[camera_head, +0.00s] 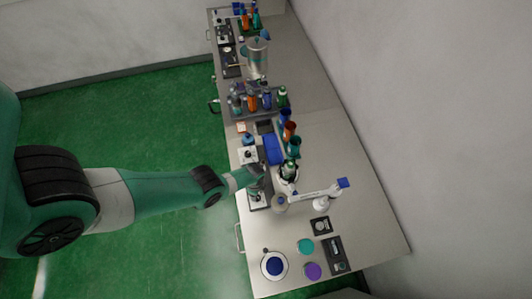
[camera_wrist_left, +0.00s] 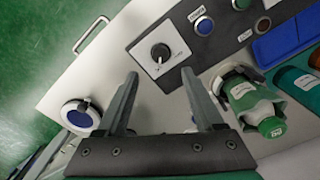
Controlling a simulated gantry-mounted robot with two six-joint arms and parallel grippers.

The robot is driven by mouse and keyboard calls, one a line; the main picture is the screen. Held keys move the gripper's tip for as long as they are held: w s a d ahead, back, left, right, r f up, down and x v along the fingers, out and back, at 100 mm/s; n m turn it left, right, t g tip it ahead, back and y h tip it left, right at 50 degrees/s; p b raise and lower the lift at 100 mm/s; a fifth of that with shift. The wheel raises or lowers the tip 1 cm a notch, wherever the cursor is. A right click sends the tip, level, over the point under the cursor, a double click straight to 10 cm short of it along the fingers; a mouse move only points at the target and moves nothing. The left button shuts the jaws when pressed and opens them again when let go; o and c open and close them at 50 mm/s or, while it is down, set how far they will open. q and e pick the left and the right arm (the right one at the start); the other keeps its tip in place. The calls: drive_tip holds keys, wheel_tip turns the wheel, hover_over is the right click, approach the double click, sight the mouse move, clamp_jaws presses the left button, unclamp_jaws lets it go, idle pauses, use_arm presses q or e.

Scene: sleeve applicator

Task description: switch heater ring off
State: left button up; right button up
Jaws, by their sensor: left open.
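A black rotary knob on a white square plate (camera_wrist_left: 160,52) sits at the end of a dark control panel (camera_wrist_left: 226,38) in the left wrist view. The knob bears a white pointer mark. My left gripper (camera_wrist_left: 160,98) is open and empty, its fingers pointing toward the knob plate without visibly touching it. In the head view the left gripper (camera_head: 261,183) is over the panel and partly hides it. My right gripper is not in view.
The panel also carries a blue round button (camera_wrist_left: 204,25). A blue tray (camera_wrist_left: 290,38) lies beyond it. A white-rimmed blue disc (camera_head: 274,265) lies near the front edge. A white arm-like device with a blue end (camera_head: 343,183) stands to the right.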

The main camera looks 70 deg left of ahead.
sight(257, 198)
use_arm(q)
wheel_tip(257, 198, down, 8)
drive_tip(key=b, duration=0.6)
drive_tip(key=shift+a+f, duration=0.1)
drive_tip(key=shift+f, duration=0.1)
clamp_jaws()
